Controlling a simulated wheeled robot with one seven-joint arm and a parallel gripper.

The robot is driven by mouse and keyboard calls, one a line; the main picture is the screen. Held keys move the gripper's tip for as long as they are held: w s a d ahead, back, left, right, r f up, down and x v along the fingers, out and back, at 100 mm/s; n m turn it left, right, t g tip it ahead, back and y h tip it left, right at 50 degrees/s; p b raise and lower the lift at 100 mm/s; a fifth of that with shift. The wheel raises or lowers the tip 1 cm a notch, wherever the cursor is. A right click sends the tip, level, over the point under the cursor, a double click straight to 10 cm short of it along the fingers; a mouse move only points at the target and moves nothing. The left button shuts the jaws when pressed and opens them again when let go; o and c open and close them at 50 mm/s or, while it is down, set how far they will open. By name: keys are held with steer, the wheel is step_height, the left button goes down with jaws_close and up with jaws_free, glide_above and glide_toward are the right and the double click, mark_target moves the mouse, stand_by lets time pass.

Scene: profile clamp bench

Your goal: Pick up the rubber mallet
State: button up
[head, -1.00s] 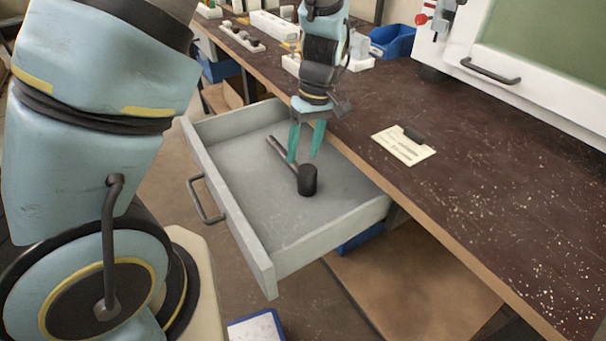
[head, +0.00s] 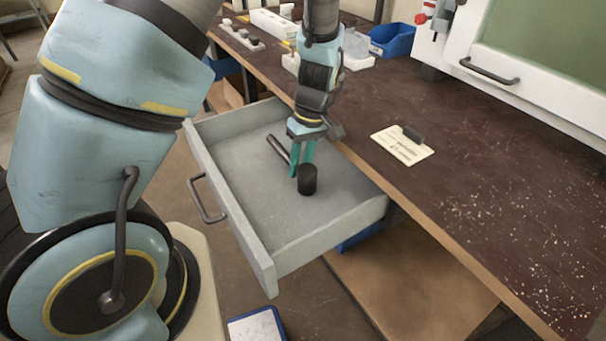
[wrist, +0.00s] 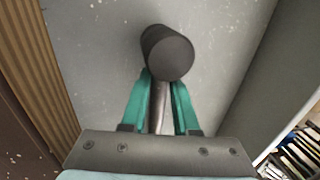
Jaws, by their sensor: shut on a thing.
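The rubber mallet (head: 307,180) has a black cylindrical head and a dark handle. It is inside the open grey drawer (head: 225,204), with the handle pointing to the back left in the head view. My gripper (head: 301,172) reaches down into the drawer with its green fingers closed on the handle, close behind the head. In the wrist view the mallet's head (wrist: 168,54) shows just beyond the fingertips, and the handle runs between the two fingers (wrist: 160,100). I cannot tell whether the mallet touches the drawer floor.
The drawer's walls surround the mallet and my fingers. The dark bench top (head: 450,170) lies to the right, with a paper card (head: 402,147) on it. A blue bin (head: 392,40) and a white cabinet (head: 530,95) stand farther back. The drawer is otherwise empty.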

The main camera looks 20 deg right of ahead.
jaws_close()
stand_by(0.3)
